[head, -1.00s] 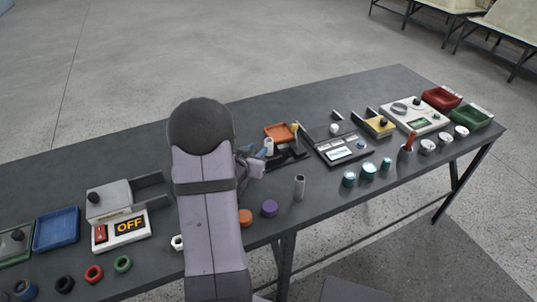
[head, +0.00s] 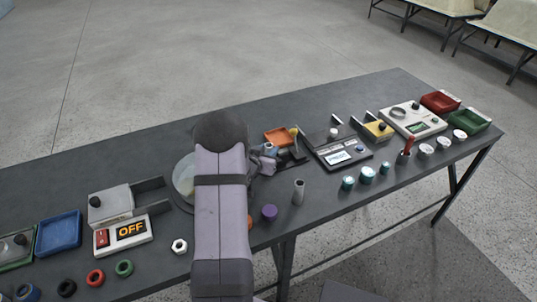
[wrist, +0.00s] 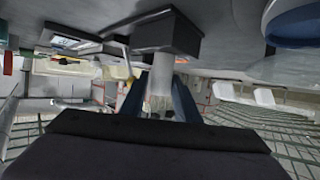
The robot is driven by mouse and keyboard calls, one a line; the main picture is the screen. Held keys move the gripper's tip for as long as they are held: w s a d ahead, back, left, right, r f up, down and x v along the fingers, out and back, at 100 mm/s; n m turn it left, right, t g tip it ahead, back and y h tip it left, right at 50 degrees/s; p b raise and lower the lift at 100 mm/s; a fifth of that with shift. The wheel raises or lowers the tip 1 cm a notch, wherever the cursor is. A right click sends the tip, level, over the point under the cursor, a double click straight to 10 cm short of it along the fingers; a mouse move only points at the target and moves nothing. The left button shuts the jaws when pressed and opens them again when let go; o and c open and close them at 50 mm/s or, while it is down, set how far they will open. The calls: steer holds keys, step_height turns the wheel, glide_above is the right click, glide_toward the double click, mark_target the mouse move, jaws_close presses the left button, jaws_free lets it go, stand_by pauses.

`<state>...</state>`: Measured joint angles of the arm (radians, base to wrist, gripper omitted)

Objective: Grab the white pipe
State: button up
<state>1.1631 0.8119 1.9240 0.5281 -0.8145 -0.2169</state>
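The white pipe (wrist: 161,76) stands in a dark block (wrist: 166,34) in the wrist view, which looks inverted. My gripper (wrist: 160,95) has one blue finger on each side of the pipe. The fingers look spread, though any gap on the right side is too small to make out. In the head view, my gripper (head: 268,160) is at the black holder in the middle of the table, and the pipe's pale top (head: 269,147) shows just beyond it. My arm hides part of this area.
A grey cylinder (head: 299,191) and a purple ring (head: 269,212) stand in front of my gripper. An orange tray (head: 278,137) lies behind it. A display device (head: 343,152) is to the right. A round clear bowl (head: 183,178) is left of my arm.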

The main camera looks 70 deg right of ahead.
steer(key=shift+d, duration=0.1)
steer(key=shift+d+f+p, duration=0.1)
steer(key=shift+d+p, duration=0.35)
steer(key=shift+d, duration=0.15)
steer(key=shift+p+x, duration=0.6)
steer(key=shift+x, duration=1.3)
steer(key=shift+w, duration=0.1)
steer(key=c, duration=0.7)
